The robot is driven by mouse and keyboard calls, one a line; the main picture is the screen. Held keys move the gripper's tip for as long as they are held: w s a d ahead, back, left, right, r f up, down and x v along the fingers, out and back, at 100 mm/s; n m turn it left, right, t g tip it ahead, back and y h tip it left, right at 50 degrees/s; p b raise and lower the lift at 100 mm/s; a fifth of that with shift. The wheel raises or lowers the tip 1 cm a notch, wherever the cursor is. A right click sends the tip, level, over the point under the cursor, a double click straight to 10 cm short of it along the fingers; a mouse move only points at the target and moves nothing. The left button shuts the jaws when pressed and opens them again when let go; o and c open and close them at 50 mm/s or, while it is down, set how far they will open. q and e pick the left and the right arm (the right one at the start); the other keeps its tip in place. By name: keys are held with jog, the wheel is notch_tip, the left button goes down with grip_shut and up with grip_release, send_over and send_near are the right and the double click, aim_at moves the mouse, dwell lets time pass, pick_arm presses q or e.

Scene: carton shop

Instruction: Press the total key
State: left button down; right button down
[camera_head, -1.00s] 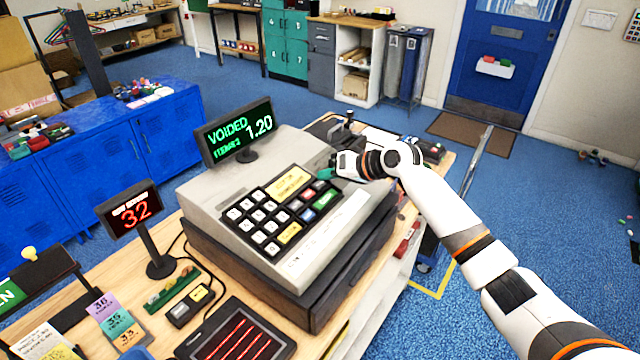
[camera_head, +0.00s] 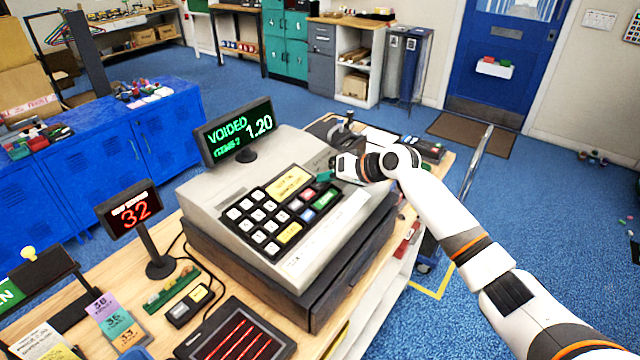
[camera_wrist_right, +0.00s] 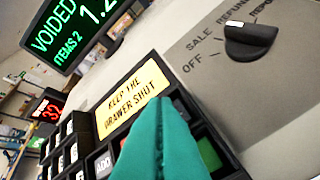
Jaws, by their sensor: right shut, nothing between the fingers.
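The cash register (camera_head: 215,190) stands on the wooden counter, with a keypad of white number keys, a large yellow key (camera_head: 290,233), a wide green key (camera_head: 325,198) and small coloured keys. I cannot read which key is the total key. My right gripper (camera_head: 325,176) is shut and empty, its teal fingertips above the keypad's far right corner. In the right wrist view, the fingertips (camera_wrist_right: 162,115) cover part of the keypad, with the green key (camera_wrist_right: 209,153) partly visible right of them. Contact with a key cannot be told. My left gripper is not in view.
The register's display (camera_head: 238,132) reads VOIDED 1.20. A yellow label (camera_wrist_right: 133,98) reads "keep the drawer shut". A black mode knob (camera_wrist_right: 249,40) stands beyond the keypad. A small display (camera_head: 130,211) showing 32 stands on the counter at left.

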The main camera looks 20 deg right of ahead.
jog(key=shift+f, duration=0.45)
jog(key=shift+r, duration=0.1)
dwell(0.4)
jog(key=shift+s+r+p, duration=0.1)
jog(key=shift+r+p, duration=0.6)
jog(key=shift+r, duration=0.05)
jog(key=r+p, duration=0.4)
jog(key=r, duration=0.1)
jog(key=shift+s+d, duration=0.4)
dwell(0.4)
